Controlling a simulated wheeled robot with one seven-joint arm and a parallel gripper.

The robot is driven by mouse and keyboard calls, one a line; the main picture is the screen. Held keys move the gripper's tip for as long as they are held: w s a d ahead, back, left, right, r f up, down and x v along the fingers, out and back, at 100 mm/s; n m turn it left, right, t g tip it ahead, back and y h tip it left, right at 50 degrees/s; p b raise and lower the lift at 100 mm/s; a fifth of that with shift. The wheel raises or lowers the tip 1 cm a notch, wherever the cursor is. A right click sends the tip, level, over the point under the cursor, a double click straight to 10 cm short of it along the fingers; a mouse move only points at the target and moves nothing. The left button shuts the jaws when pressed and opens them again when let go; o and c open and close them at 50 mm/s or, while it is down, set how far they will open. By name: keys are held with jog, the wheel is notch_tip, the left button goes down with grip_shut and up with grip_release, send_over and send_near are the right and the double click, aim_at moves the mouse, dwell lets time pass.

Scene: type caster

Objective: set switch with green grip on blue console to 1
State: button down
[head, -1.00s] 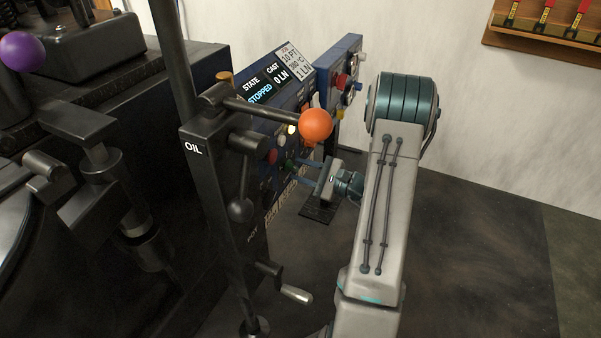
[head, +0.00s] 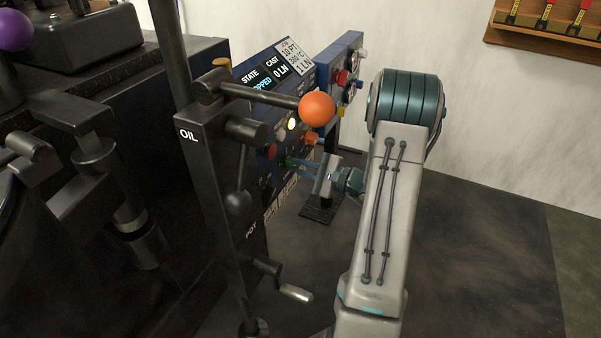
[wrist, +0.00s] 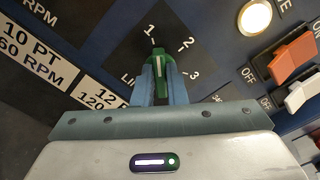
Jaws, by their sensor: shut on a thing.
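The switch with the green grip (wrist: 159,62) sits on the dark dial plate of the blue console (wrist: 217,20), beside the printed marks 1, 2 and 3. The end of the grip with the pale line points up, close to the 1. My gripper (wrist: 162,76) is shut on the green grip, with one blue-grey finger on each side of it. In the head view, my gripper (head: 304,167) reaches the console (head: 284,90) from the right; the grip there is small and partly hidden.
In the wrist view, an orange rocker switch (wrist: 294,57) and a white rocker switch (wrist: 301,92) lie to the right. In the head view, an orange ball lever (head: 317,109) and the black OIL column (head: 215,175) stand before the console. The floor on the right is clear.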

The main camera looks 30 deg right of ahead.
jog(key=shift+n+b, duration=0.75)
jog(key=shift+n, duration=0.25)
jog(key=c, duration=1.5)
grip_release()
jog(key=shift+o, duration=0.2)
jog(key=shift+d, duration=0.1)
jog(key=p+v, duration=0.3)
jog(key=v, duration=1)
jog(key=shift+s+d+p, duration=0.2)
jog(key=shift+s+p, duration=0.15)
